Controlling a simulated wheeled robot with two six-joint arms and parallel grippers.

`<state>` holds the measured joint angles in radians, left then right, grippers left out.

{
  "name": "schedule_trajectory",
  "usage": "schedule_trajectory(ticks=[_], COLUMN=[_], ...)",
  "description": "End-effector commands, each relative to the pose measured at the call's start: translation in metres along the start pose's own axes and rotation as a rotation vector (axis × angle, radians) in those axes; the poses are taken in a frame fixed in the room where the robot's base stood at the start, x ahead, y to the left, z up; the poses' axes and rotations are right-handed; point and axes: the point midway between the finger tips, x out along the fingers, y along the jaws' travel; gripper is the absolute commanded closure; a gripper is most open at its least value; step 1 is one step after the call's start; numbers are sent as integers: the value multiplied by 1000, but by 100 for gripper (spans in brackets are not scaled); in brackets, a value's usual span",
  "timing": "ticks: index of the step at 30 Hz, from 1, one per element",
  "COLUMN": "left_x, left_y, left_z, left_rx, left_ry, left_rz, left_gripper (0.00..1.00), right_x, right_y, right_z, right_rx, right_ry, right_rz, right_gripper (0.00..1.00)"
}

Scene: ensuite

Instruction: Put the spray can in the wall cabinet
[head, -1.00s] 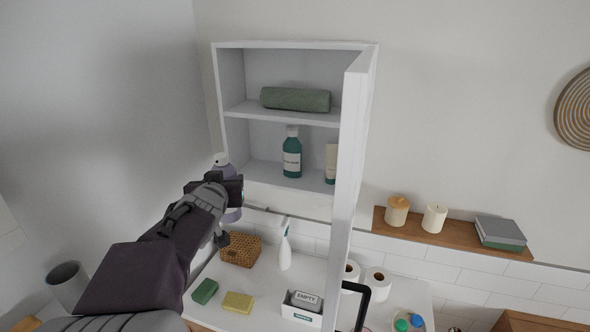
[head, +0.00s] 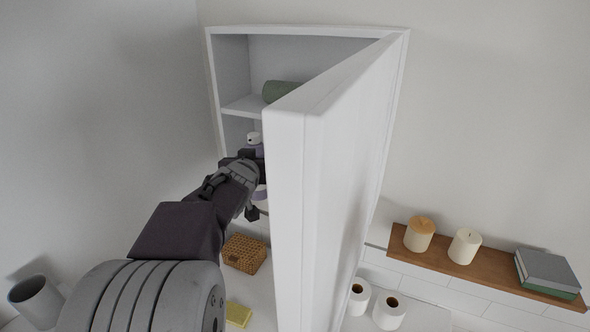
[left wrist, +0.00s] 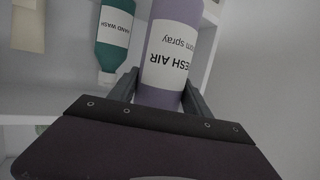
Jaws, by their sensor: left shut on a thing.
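The spray can (left wrist: 172,45) is lilac with a white label reading "FRESH AIR" and "room spray". My left gripper (left wrist: 158,88) is shut on it. In the head view the can's pale top (head: 254,139) shows just above my left gripper (head: 250,180), at the front of the wall cabinet (head: 232,70). The cabinet is white with an open door (head: 335,170) that hides much of its inside. I cannot tell whether the can touches the lower shelf. My right gripper is not in view.
A rolled green towel (head: 283,91) lies on the upper shelf. A teal hand wash bottle (left wrist: 115,40) stands beside the can in the left wrist view, with a cream tube (left wrist: 28,28) farther left. Below are a wicker basket (head: 244,253) and a yellow sponge (head: 238,315).

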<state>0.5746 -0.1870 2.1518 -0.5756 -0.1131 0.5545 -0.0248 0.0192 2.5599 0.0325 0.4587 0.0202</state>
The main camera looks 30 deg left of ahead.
Motion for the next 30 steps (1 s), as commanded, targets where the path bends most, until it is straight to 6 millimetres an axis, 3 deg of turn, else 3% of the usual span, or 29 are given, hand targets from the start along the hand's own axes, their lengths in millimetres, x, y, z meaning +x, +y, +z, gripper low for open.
schedule_trajectory(ticks=[6,16,21,30], left_x=[61,126,146,159], left_y=[1,1,1,1], left_z=[-19,-41,-47,-48], left_rx=[0,1,0,0], left_ry=[-1,0,1,1], left_rz=[2,1,1,1], left_gripper=[94,94,94,94], right_x=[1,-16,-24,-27], right_y=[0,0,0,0], right_z=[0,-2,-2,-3], right_rx=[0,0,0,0], right_ry=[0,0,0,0], right_rz=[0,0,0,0], right_gripper=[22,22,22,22])
